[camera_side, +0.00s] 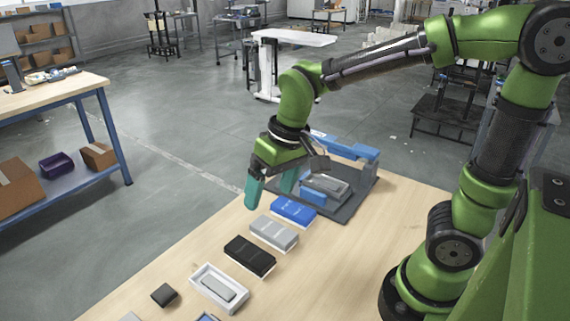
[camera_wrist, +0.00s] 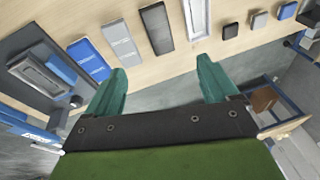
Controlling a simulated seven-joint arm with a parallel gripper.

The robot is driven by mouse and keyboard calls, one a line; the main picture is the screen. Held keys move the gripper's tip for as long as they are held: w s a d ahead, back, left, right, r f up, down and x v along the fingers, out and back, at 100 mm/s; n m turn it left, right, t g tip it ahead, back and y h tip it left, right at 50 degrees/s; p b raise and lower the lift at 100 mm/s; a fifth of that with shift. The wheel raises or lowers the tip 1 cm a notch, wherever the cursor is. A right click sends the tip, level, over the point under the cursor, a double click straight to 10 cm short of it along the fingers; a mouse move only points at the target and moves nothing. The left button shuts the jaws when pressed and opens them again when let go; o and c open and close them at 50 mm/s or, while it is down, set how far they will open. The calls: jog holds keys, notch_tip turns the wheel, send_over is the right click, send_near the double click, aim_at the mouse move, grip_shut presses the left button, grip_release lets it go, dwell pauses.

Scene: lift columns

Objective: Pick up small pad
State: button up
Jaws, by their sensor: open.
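My gripper (camera_side: 270,190) is open and empty, with its two teal fingers pointing down above the far edge of the wooden table. It also shows in the wrist view (camera_wrist: 163,78), with nothing between the fingers. Several small square pads lie on the table: a black one (camera_side: 164,295), also in the wrist view (camera_wrist: 259,20), a grey one (camera_wrist: 231,30) and a blue one (camera_wrist: 287,10). The frames do not show which pad is meant. All of them are apart from my gripper.
A blue box (camera_side: 293,210), a grey box (camera_side: 274,232), a black box (camera_side: 250,255) and a white tray (camera_side: 197,284) holding a grey piece lie in a row. A dark fixture with a blue clamp (camera_side: 345,148) stands behind. The table's right side (camera_side: 350,260) is clear.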

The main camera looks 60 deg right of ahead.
jog(key=w+a+f+n+g+h, duration=0.1)
jog(key=w+a+f+g, duration=0.15)
jog(key=w, duration=0.35)
send_over(247, 250)
jog(key=shift+h, duration=0.3)
notch_tip(247, 250, down, 11)
jog(key=shift+s+r, duration=0.1)
jog(key=shift+s, duration=0.05)
jog(key=shift+f, duration=3.05)
jog(key=shift+c, duration=0.3)
jog(key=c, duration=1)
jog(key=shift+r, duration=0.2)
